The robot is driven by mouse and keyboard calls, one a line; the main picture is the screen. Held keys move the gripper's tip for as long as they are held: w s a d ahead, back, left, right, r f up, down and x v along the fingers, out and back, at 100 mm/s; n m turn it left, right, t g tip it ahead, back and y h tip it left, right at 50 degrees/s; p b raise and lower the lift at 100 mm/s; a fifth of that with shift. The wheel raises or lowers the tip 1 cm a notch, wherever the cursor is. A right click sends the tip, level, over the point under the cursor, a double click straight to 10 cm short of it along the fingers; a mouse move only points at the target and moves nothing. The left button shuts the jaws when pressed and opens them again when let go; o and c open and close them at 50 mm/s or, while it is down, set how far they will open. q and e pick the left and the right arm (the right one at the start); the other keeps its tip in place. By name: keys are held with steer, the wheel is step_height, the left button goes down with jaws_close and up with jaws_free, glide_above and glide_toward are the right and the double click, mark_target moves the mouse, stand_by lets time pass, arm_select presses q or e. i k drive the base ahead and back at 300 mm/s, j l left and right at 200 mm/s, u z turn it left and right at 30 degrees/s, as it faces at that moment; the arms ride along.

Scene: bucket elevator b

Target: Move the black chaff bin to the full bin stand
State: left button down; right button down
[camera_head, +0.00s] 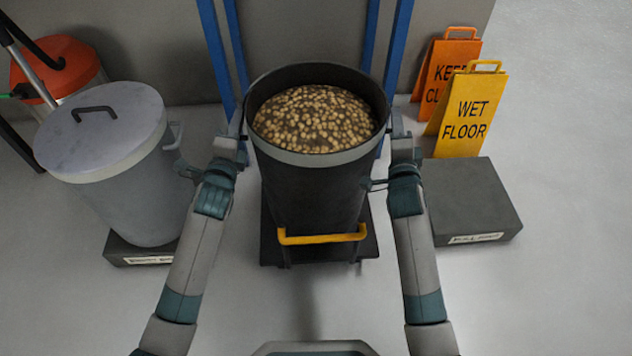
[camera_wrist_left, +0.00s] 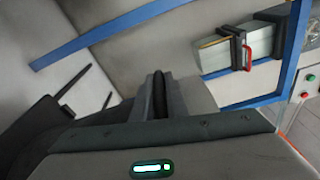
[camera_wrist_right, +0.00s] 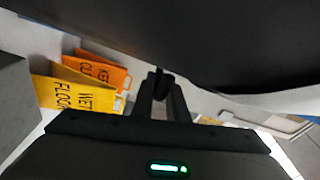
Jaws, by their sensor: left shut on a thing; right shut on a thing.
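The black chaff bin (camera_head: 310,195) stands upright in the middle of the head view, filled with pale brown pieces. The bin's dark wall fills the top of the right wrist view (camera_wrist_right: 200,35). A grey block stand (camera_head: 470,200), likely the full bin stand, is empty at right; its label is barely readable.
A lidded grey bin (camera_head: 135,185) stands on another labelled block (camera_head: 125,250) at left. An orange bucket (camera_head: 60,70) is behind it. Blue posts (camera_head: 232,55) rise behind the black bin. Yellow and orange floor signs (camera_head: 467,110) stand behind the right stand. Floor at far right is clear.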

mark_target(465, 191)
steer(key=i+l, duration=0.1)
steer(key=l, duration=1.75)
steer(key=i+l, duration=0.15)
steer(key=l, duration=0.8)
